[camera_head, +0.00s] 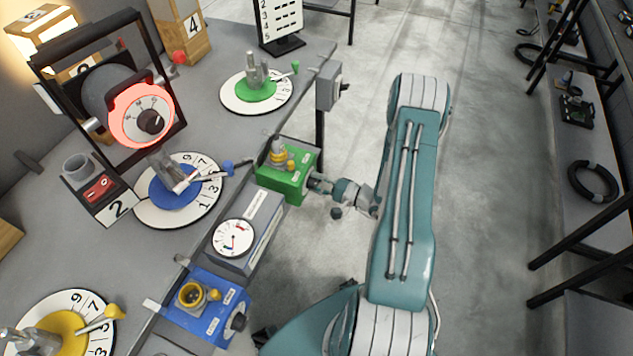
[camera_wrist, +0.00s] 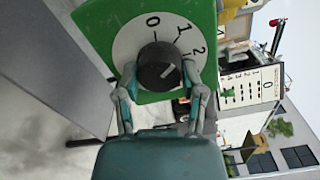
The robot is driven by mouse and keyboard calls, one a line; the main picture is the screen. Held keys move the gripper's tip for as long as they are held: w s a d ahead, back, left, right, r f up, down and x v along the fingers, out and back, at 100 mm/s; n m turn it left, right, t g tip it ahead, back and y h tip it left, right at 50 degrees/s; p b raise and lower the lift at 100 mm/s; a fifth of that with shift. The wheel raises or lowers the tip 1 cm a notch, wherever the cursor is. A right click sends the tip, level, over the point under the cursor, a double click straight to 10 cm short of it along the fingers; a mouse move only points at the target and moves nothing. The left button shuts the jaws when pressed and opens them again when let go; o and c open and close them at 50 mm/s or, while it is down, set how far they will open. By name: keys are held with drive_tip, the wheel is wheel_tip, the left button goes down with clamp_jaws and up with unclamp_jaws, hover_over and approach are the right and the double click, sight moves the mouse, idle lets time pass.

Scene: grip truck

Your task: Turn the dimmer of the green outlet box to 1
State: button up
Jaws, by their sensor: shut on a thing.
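The green outlet box (camera_head: 290,181) stands at the bench edge in the head view, with a yellow socket on top. The wrist view shows the green box (camera_wrist: 95,28) tilted, with a white dial marked 0, 1 and 2. Its black dimmer knob (camera_wrist: 158,64) has a white line pointing to the upper right, roughly between the 1 and the 2. My gripper (camera_wrist: 160,80) has one finger on each side of the knob and is shut on it. In the head view my gripper (camera_head: 318,184) reaches the box's right face, and the knob is hidden.
A grey gauge box (camera_head: 241,252) and a blue outlet box (camera_head: 211,309) stand along the bench edge nearer the camera. A grey switch box (camera_head: 328,84) is on a post beyond. The floor right of my arm is clear.

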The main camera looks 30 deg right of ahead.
drive_tip(key=shift+a+f+n, duration=0.1)
drive_tip(key=shift+n, duration=0.4)
drive_tip(key=o, duration=1.1)
drive_tip(key=shift+a, duration=0.1)
drive_tip(key=shift+o, duration=0.2)
drive_tip(key=v, duration=1.2)
